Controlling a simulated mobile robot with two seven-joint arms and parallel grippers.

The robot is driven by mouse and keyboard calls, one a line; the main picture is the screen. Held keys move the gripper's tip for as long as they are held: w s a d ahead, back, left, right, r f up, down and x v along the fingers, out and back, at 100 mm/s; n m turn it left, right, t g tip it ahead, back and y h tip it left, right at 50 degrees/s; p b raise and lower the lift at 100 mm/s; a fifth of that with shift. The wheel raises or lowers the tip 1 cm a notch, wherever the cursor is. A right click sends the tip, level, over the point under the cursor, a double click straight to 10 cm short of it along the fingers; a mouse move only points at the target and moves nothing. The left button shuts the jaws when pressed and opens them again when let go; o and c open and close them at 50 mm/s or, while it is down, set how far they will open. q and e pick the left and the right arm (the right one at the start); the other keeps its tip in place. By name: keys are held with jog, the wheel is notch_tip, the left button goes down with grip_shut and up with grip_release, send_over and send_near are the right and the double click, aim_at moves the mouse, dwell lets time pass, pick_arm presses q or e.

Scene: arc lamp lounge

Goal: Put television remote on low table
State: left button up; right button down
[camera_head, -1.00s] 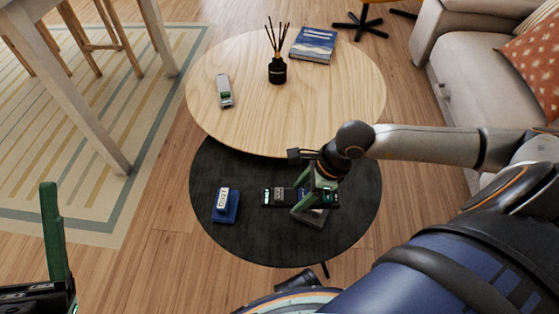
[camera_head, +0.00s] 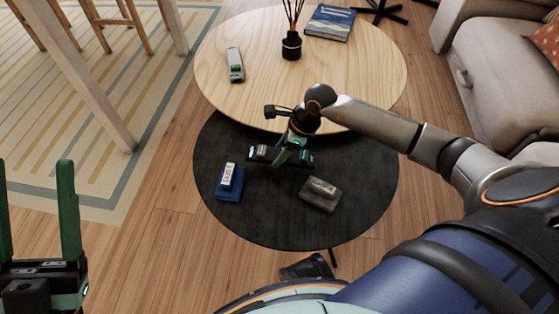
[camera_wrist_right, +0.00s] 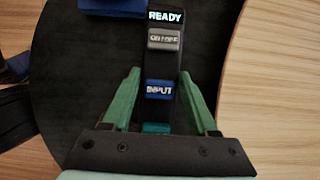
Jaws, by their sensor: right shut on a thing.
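A long black device with buttons, which I take for the television remote (camera_head: 262,153), is between the green fingers of my right gripper (camera_head: 291,154). In the right wrist view the remote (camera_wrist_right: 159,53) shows a READY display, a grey button and a blue INPUT button. My right gripper (camera_wrist_right: 159,88) is shut on it near the blue button. The remote is over the back part of the round black table (camera_head: 270,220); its exact height is hard to tell. A round wooden table (camera_head: 350,85) stands behind, overlapping the black one. My left gripper (camera_head: 36,215) is open and empty, over the floor at left.
A blue device (camera_head: 229,186) and a grey-brown block (camera_head: 320,194) lie on the black table. The wooden table holds a grey device (camera_head: 235,65), a reed diffuser (camera_head: 291,45) and a blue book (camera_head: 330,22). A sofa (camera_head: 500,80) stands at right.

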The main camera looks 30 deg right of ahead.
jog(key=shift+w+f, duration=0.25)
jog(key=shift+f, duration=0.05)
notch_tip(320, 180, down, 3)
jog(key=shift+f+b, duration=0.15)
jog(key=shift+b, duration=1)
jog(key=c, duration=0.6)
grip_release()
jog(key=shift+c, duration=0.2)
jog(key=o, duration=0.5)
jog(key=shift+c, duration=0.2)
